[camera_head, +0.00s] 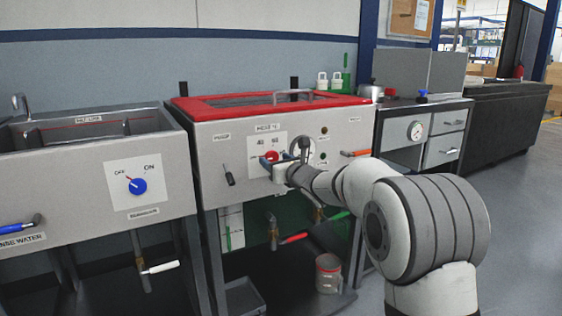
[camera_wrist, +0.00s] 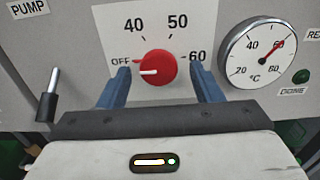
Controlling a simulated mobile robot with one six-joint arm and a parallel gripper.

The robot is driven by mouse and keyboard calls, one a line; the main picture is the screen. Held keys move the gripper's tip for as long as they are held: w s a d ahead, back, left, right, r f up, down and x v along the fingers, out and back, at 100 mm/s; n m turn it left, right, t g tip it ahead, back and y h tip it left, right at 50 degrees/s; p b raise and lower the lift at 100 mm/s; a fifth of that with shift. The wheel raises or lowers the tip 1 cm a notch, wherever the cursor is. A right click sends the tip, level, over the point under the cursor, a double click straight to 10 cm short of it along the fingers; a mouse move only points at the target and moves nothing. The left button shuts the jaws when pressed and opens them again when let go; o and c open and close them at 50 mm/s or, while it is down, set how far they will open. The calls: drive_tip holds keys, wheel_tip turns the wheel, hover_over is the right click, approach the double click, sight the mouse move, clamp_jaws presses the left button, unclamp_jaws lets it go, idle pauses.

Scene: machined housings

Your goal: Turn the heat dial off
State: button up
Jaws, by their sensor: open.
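The heat dial (camera_wrist: 158,68) is a round red knob on a white plate marked OFF, 40, 50 and 60. In the wrist view its white pointer is turned left, close to the OFF mark and slightly below it. My gripper (camera_wrist: 160,72) is open, with one blue finger to the left of the knob and the other to the right. A gap shows on each side, and I cannot tell how far the fingertips are from the plate. In the head view the dial (camera_head: 271,156) is partly hidden by my gripper (camera_head: 277,166).
A round °C gauge (camera_wrist: 257,53) sits right of the dial, its needle near 60. A pump lever (camera_wrist: 48,96) is at the left. A red-lidded tank (camera_head: 240,103) tops the panel. A sink unit with a blue ON/OFF knob (camera_head: 137,186) stands left.

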drive_tip(key=p+v, duration=0.1)
drive_tip(key=v, duration=0.6)
drive_tip(key=shift+d, duration=0.15)
drive_tip(key=shift+s, duration=0.1)
drive_tip(key=s+d+r+m+g+h+p, duration=0.4)
drive_tip(key=s+d+r+m+h+p, duration=0.85)
drive_tip(key=m+p, duration=1.05)
drive_tip(key=s+d+r+m+g+p, duration=0.2)
drive_tip(key=s+m+p, duration=0.3)
drive_tip(key=s, duration=0.4)
drive_tip(key=s+d+r+m+g+y+p, duration=0.1)
drive_tip(key=s+d+r+m+g+p, duration=0.1)
drive_tip(key=s+r+m+p, duration=0.3)
drive_tip(key=s+d+r+m+g+y+p, duration=0.1)
drive_tip(key=s+d+r+m+g+p, duration=0.1)
drive_tip(key=s+m+p, duration=0.4)
drive_tip(key=s+r+m+g, duration=0.1)
drive_tip(key=s+m+g, duration=0.1)
drive_tip(key=s+m, duration=0.2)
drive_tip(key=shift+s+d+r, duration=0.2)
drive_tip(key=shift+s+d, duration=0.1)
drive_tip(key=shift+s, duration=1.35)
drive_tip(key=shift+y, duration=0.25)
